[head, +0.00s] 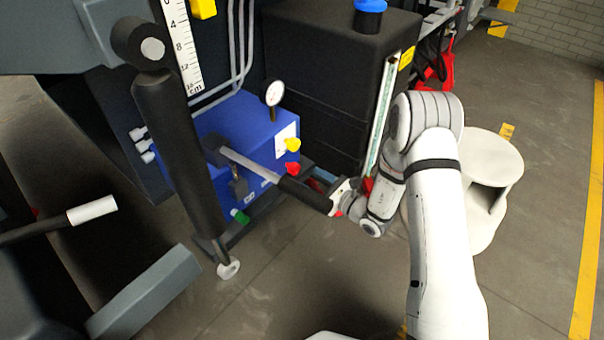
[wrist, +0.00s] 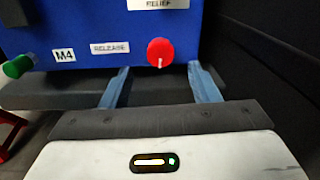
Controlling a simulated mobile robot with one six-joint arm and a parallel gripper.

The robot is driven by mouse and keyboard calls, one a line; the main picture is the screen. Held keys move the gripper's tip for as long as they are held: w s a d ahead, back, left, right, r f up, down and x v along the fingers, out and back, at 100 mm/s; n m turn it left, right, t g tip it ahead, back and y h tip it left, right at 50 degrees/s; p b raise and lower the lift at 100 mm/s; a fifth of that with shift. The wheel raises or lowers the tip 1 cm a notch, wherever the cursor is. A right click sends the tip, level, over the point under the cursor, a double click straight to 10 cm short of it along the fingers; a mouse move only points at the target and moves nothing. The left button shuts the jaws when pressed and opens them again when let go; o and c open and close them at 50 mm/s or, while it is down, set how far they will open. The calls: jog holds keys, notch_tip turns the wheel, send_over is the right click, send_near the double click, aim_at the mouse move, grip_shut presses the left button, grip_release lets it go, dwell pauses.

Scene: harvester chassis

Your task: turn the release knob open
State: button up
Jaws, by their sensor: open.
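The red knob (wrist: 160,52) is on the front of the blue box (wrist: 75,25), just right of a RELEASE label (wrist: 110,48). A short white mark on it points down in the wrist view. In the head view the red knob (head: 293,168) sits below a yellow knob (head: 292,144). My gripper (wrist: 160,70) is open, its two blue-grey fingers apart on either side of the knob's lower part in the picture. I see no contact with the knob. In the head view the fingertips are largely hidden near the black lever handle.
A lever with a black handle (head: 305,195) reaches out from the blue box beside my wrist. A green knob (wrist: 18,66) is at left in the wrist view. A black tank (head: 320,75) stands right of the box. A white round stand (head: 490,165) is behind my arm.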

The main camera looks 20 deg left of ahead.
aim_at(297, 170)
jog(key=b+x, duration=0.1)
jog(key=x, duration=0.3)
jog(key=shift+w+a, duration=0.2)
jog(key=shift+a, duration=0.2)
jog(key=c, duration=1)
jog(key=shift+o, duration=0.2)
jog(key=shift+n+b, duration=0.4)
jog(key=shift+n, duration=0.2)
jog(key=o, duration=1)
jog(key=shift+c, duration=0.2)
jog(key=shift+d, duration=0.1)
